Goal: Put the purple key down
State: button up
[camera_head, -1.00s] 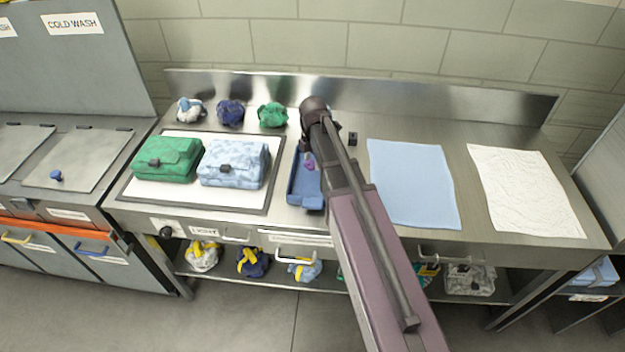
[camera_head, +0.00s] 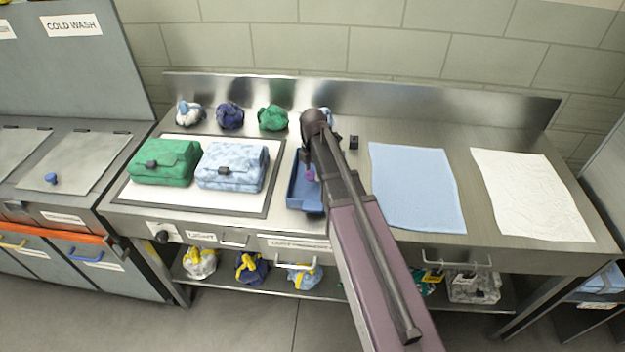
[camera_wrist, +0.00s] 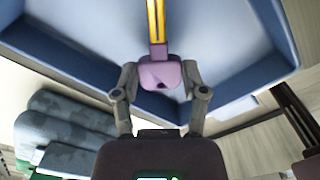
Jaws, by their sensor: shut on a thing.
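The purple key (camera_wrist: 162,74) has a purple head and a yellow shaft, which points up in the wrist view. My gripper (camera_wrist: 160,88) is shut on its head, one finger on each side. The blue tray (camera_wrist: 80,42) spreads below the key in that view. In the head view the key's purple head (camera_head: 310,174) shows over the inside of the blue tray (camera_head: 304,204), below my gripper (camera_head: 309,166). My arm hides part of the tray. I cannot tell whether the key touches the tray floor.
A green bag (camera_head: 164,161) and a light blue patterned bag (camera_head: 230,165) sit on a white board left of the tray. Several cloth bundles (camera_head: 230,116) line the back. A blue cloth (camera_head: 415,188) and a white cloth (camera_head: 528,195) lie to the right.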

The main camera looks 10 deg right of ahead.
aim_at(313, 173)
jog(key=shift+f+b, duration=1.15)
jog(key=shift+f, duration=0.35)
jog(key=shift+f, duration=0.15)
jog(key=o, duration=1.1)
notch_tip(313, 173, up, 12)
jog(key=p, duration=1.2)
jog(key=shift+r, duration=0.2)
